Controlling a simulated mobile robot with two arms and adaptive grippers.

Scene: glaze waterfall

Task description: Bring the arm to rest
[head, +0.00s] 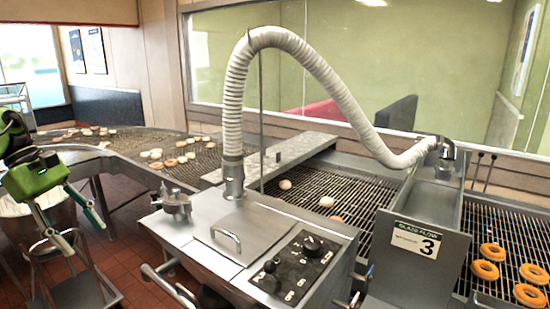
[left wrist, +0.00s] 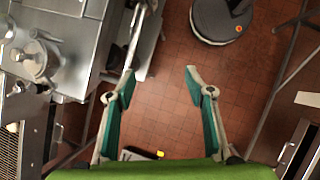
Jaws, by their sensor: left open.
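My left gripper (head: 82,227) is at the left side of the head view, in front of the curved conveyor. Its two fingers are spread apart with nothing between them. In the left wrist view the open gripper (left wrist: 160,82) has green finger pads and points over the red tiled floor. It is apart from the steel machine beside it. My right gripper does not show in either view.
The steel glaze machine (head: 215,255) has a control panel (head: 292,268) and a white hose (head: 235,100). A mesh conveyor (head: 180,140) carries several pale donuts. Glazed-looking donuts (head: 485,270) lie at the right. A dark round object (left wrist: 220,20) stands on the floor (left wrist: 180,120).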

